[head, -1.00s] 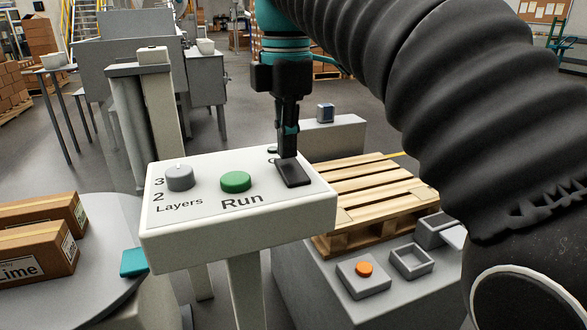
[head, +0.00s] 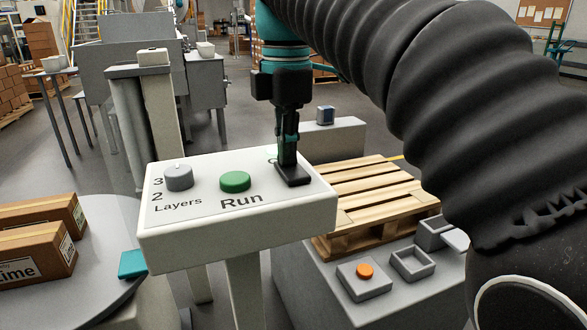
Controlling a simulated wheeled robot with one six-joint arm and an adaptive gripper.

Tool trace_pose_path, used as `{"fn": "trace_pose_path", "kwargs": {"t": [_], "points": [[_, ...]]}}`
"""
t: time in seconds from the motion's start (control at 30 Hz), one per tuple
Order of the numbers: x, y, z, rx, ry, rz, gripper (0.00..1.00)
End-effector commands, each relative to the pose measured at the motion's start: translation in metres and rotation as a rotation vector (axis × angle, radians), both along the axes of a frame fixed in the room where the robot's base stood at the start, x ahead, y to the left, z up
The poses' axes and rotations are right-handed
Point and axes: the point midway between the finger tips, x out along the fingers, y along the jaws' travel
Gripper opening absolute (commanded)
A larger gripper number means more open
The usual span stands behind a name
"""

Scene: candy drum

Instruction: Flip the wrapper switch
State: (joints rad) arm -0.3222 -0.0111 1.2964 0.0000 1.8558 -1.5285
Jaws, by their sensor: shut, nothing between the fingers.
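The wrapper switch is a dark rocker (head: 294,178) at the right end of the white control panel (head: 185,236). My gripper (head: 289,168) points straight down with its fingers shut and empty. Its tips are at the switch's far half and look to be touching it, and they hide that part. The letters behind the switch are mostly covered by my gripper.
The panel also carries a grey Layers knob (head: 179,177) and a green Run button (head: 235,181). Right of it are a wooden pallet (head: 380,194) and an orange button (head: 365,271). Brown boxes (head: 35,262) lie on a round grey table at left.

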Motion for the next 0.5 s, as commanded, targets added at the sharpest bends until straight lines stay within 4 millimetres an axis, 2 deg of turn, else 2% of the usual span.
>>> {"fn": "trace_pose_path", "kwargs": {"t": [0.23, 0.5], "points": [[0.000, 0.000, 0.003, 0.000, 0.000, 0.000, 0.00], [0.000, 0.000, 0.021, 0.000, 0.000, 0.000, 0.00]]}}
